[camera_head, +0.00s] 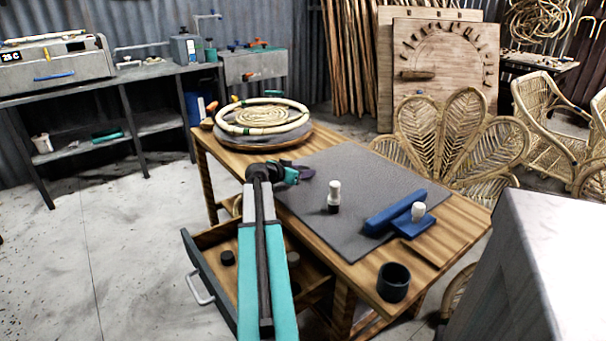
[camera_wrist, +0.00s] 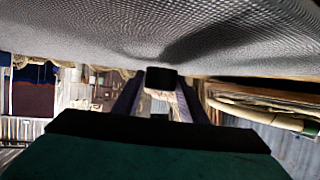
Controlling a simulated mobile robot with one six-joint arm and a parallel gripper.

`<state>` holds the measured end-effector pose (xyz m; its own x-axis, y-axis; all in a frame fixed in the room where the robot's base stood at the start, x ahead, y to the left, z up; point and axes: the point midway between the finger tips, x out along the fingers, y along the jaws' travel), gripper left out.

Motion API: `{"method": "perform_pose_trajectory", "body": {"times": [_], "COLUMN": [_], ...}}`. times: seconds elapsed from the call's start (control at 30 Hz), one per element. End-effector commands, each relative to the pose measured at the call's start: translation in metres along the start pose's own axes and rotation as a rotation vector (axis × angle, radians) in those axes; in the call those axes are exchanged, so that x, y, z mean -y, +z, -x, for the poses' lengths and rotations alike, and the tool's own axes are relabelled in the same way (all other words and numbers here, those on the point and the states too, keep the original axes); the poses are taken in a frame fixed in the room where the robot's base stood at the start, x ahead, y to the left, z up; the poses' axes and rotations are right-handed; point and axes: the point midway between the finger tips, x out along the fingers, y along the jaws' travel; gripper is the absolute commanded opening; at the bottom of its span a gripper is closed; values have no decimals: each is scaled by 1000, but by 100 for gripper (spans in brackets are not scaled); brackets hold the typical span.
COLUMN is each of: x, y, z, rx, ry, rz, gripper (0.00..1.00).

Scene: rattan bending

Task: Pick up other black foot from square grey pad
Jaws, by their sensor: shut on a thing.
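The black foot (camera_wrist: 161,78) is a small dark block between my gripper's (camera_wrist: 158,92) two fingertips in the wrist view. My gripper is shut on it, close to the grey woven surface of the square grey pad (camera_wrist: 80,38); whether the foot still touches the pad I cannot tell. In the head view the pad (camera_head: 375,180) lies flat on the wooden table. My gripper (camera_head: 308,173) is over the pad's left part, and the foot cannot be made out there.
A white-and-black bottle (camera_head: 334,196) stands on the pad. A blue block (camera_head: 393,213) is at its right edge, and a dark cup (camera_head: 393,282) stands at the table's front corner. A round rattan piece (camera_head: 262,117) lies at the back. The open drawer (camera_head: 212,237) holds dark round pieces.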

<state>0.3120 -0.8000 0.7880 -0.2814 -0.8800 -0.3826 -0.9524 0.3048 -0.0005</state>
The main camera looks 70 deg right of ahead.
Motion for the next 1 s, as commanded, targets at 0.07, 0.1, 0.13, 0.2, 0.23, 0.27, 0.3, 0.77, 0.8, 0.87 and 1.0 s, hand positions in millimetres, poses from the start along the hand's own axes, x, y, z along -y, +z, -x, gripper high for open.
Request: {"method": "perform_pose_trajectory", "body": {"times": [0.07, 0.1, 0.13, 0.2, 0.23, 0.27, 0.3, 0.77, 0.8, 0.87, 1.0], "x": [0, 0, 0, 0, 0, -1, -5, -46, -50, -55, -69], "y": [-7, -10, -13, -20, -23, -25, -22, -11, -10, -9, -6], "z": [3, 4, 5, 8, 10, 11, 14, 50, 53, 58, 70], "rx": [-1, -1, -1, -1, -2, -1, 0, 0, 0, 0, 0], "ry": [-1, -1, -1, 0, 0, 0, 1, 0, 0, 0, 0], "rz": [-2, -2, -1, -1, -2, -1, 0, 0, 0, 0, -1], "gripper": [17, 17, 17, 17, 17, 17, 17, 17, 17, 17, 17]}}
